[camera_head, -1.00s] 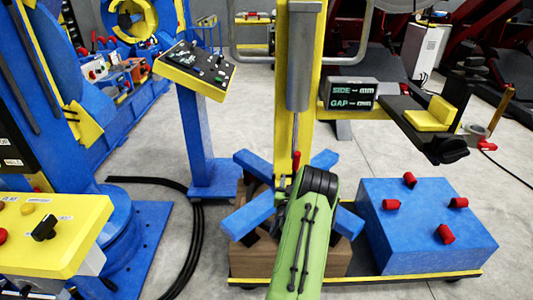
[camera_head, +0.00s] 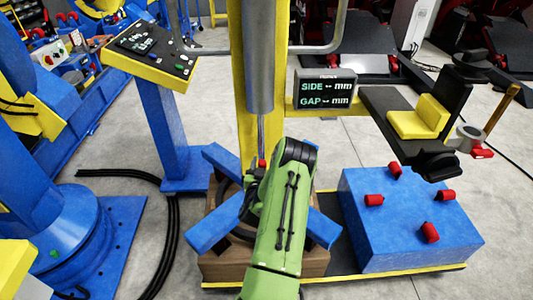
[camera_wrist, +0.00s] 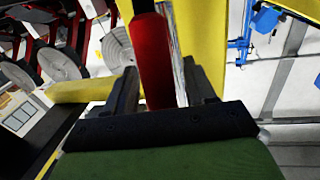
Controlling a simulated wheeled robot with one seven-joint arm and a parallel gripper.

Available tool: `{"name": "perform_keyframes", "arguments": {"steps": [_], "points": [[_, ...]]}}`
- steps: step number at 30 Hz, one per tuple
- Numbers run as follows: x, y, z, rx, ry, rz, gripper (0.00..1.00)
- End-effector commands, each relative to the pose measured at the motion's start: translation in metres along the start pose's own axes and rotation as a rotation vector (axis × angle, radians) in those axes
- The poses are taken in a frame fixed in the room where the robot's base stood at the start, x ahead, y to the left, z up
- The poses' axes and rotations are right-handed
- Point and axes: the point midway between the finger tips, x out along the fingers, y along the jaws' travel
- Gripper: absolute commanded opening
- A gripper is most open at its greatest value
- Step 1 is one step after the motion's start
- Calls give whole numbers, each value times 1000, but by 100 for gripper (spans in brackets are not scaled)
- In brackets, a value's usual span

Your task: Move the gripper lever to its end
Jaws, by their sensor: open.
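The lever's red handle shows large between the finger of my open gripper (camera_wrist: 162,88) in the wrist view, as a red grip (camera_wrist: 153,62). In the head view only a small red tip (camera_head: 262,163) shows in front of the yellow column (camera_head: 255,120). My gripper (camera_head: 252,186) is beside and below that tip, partly hidden by my green arm. The lever's base and its end of travel are hidden.
Blue crossed arms (camera_head: 212,228) lie around the column's foot. A display (camera_head: 325,91) reads SIDE and GAP with dashes. A blue block with red knobs (camera_head: 405,235) stands right. A control pedestal (camera_head: 170,130) stands left, with a black cable (camera_head: 172,230) on the floor.

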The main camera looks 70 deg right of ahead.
Motion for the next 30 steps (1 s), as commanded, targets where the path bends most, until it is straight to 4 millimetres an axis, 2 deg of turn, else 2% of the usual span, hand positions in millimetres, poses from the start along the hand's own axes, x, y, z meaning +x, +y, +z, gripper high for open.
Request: {"name": "perform_keyframes", "arguments": {"steps": [9, 20, 30], "points": [[-2, 0, 0, 0, 1, 2, 55], [-1, 0, 0, 0, 0, 2, 0], [2, -1, 3, 2, 11, 1, 0]]}}
